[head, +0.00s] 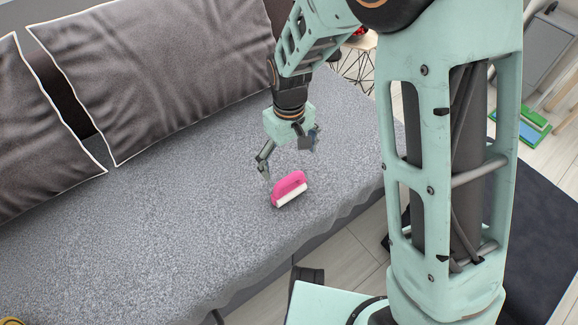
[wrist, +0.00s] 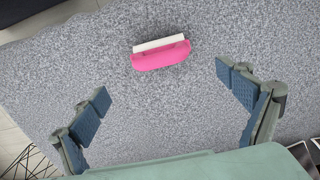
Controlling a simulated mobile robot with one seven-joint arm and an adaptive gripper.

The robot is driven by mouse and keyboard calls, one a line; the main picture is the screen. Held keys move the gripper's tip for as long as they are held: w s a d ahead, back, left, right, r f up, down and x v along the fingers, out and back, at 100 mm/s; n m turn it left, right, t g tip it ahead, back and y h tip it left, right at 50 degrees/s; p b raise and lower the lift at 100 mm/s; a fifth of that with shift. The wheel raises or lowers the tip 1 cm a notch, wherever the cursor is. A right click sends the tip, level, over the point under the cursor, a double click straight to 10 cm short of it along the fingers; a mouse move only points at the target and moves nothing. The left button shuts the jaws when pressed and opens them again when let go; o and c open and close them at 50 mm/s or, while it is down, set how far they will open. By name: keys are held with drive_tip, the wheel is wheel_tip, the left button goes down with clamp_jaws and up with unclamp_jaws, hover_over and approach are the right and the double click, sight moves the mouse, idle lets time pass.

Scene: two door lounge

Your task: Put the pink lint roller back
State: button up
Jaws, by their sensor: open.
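The pink lint roller (head: 288,187) lies on the grey sofa seat near its front edge in the head view, its white roller side facing the front. In the wrist view the lint roller (wrist: 160,57) lies ahead of the fingers, near the top middle, with its white strip on the far side. My gripper (head: 289,156) is open and empty above the seat, just behind the lint roller. In the wrist view the two blue-padded fingers of my gripper (wrist: 168,95) are spread wide, with only sofa fabric between them.
The grey sofa (head: 150,240) has large dark cushions (head: 165,75) along its back. A small wire-legged table (head: 357,62) with something red on it stands past the sofa's far end. A green and blue item (head: 521,127) lies on the floor at right. The seat left of the roller is clear.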

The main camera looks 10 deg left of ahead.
wheel_tip(320, 180, up, 2)
drive_tip(key=shift+r, duration=0.25)
idle(0.4)
